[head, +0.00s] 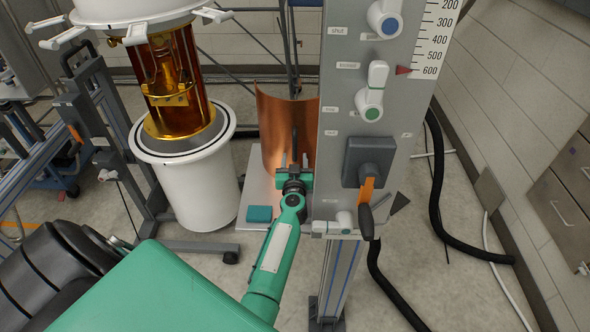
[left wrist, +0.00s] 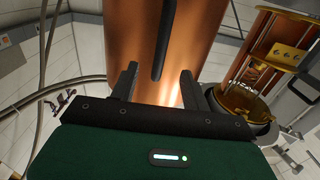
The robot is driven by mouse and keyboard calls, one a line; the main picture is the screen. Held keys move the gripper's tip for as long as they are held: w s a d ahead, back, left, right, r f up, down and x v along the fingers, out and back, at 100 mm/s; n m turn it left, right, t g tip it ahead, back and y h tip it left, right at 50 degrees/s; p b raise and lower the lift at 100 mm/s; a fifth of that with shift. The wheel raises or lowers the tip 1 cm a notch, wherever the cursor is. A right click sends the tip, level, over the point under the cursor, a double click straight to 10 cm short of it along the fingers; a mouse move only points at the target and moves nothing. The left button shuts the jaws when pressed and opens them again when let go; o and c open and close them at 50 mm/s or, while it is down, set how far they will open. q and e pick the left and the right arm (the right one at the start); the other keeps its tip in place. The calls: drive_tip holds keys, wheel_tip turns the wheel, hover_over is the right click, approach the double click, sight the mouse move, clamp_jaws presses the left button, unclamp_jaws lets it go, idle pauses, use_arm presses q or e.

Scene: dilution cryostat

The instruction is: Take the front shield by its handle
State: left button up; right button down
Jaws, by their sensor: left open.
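The front shield (head: 272,118) is a curved copper shell standing upright on a pale platform, left of the grey panel. Its handle (head: 294,143) is a dark upright bar on the face toward me. My left gripper (head: 294,162) is open and empty in front of the shield, low on the handle. In the left wrist view, the copper shield (left wrist: 121,45) fills the middle. The handle (left wrist: 162,38) hangs down so that its lower end shows between the two fingertips (left wrist: 158,75). I cannot tell how deep the handle is between them. My right gripper is not in view.
The grey panel (head: 340,90) with knobs and an orange-tagged lever (head: 366,190) stands close right of my left gripper. A teal block (head: 259,214) lies on the pale platform (head: 240,228). The gold cryostat (head: 176,85) and white vessel (head: 190,185) stand left. Black hoses run right.

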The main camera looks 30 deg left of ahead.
sight(295, 147)
use_arm(q)
drive_tip(key=x, duration=0.3)
drive_tip(key=shift+w+a+b, duration=0.1)
drive_tip(key=shift+w+b, duration=0.1)
drive_tip(key=shift+b, duration=0.2)
drive_tip(key=x, duration=0.3)
drive_tip(key=shift+x, duration=0.85)
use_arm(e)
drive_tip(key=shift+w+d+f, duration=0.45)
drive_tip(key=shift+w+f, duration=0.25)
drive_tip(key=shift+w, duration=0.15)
use_arm(q)
clamp_jaws()
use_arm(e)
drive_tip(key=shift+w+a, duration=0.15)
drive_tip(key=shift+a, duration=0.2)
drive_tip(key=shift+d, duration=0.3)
use_arm(q)
drive_tip(key=shift+r, duration=0.2)
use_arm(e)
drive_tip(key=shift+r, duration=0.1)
